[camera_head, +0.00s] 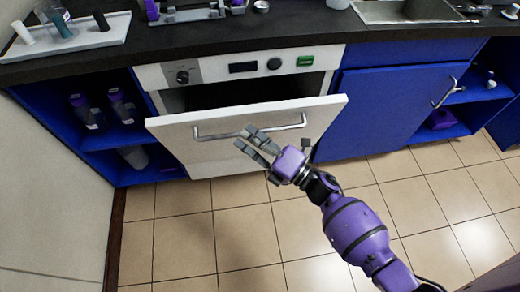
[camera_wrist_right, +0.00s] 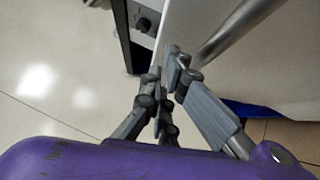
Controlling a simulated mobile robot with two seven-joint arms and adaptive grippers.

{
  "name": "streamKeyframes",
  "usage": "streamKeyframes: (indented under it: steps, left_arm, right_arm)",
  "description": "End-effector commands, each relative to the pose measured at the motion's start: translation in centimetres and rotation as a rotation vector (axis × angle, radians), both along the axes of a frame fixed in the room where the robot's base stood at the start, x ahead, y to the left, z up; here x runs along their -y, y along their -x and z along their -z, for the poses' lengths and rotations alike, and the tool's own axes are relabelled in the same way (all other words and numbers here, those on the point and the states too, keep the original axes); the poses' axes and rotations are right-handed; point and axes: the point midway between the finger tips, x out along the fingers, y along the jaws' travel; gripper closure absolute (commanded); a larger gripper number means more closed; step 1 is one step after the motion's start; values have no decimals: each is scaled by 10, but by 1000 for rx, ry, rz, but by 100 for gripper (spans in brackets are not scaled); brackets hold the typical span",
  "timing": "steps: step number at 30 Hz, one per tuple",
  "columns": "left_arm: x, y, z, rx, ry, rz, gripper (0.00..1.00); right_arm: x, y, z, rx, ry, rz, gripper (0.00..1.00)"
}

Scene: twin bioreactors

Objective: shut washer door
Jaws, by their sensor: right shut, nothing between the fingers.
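The washer door (camera_head: 180,140) is a white panel, tilted partly open, with a dark gap above its top edge. A metal bar handle (camera_head: 215,134) runs across its front. My right gripper (camera_head: 246,140) is in front of the door, just below the handle; I cannot tell whether it touches the door. In the right wrist view the gripper (camera_wrist_right: 168,75) is shut and empty, close to the door's white face (camera_wrist_right: 270,60), with the handle (camera_wrist_right: 235,28) beside it. The washer's front panel (camera_head: 225,68) has a knob, a dark display and a green button. My left gripper is not in view.
A dark worktop (camera_head: 300,28) runs above the washer, with a white tray (camera_head: 100,35) at left and a sink (camera_head: 400,10) at right. Blue open shelves (camera_head: 95,150) and a closed blue cabinet door (camera_head: 385,110) flank it. The tiled floor (camera_head: 190,240) in front is clear.

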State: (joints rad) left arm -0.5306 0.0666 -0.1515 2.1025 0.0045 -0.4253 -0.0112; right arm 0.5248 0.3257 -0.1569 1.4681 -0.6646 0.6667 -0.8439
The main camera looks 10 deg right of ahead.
Motion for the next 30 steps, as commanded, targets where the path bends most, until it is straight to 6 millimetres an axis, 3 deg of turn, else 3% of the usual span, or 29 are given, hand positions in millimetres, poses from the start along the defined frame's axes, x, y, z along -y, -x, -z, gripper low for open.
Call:
streamKeyframes:
  steps: [6, 20, 30]
  left_arm:
    - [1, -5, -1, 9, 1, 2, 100]
    - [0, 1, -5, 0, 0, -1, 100]
    - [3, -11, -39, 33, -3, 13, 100]
  right_arm:
    - [-1, -17, -4, 0, 0, -1, 100]
    - [0, -26, -9, -15, 1, -2, 100]
    - [-1, -109, -38, -210, 3, -4, 100]
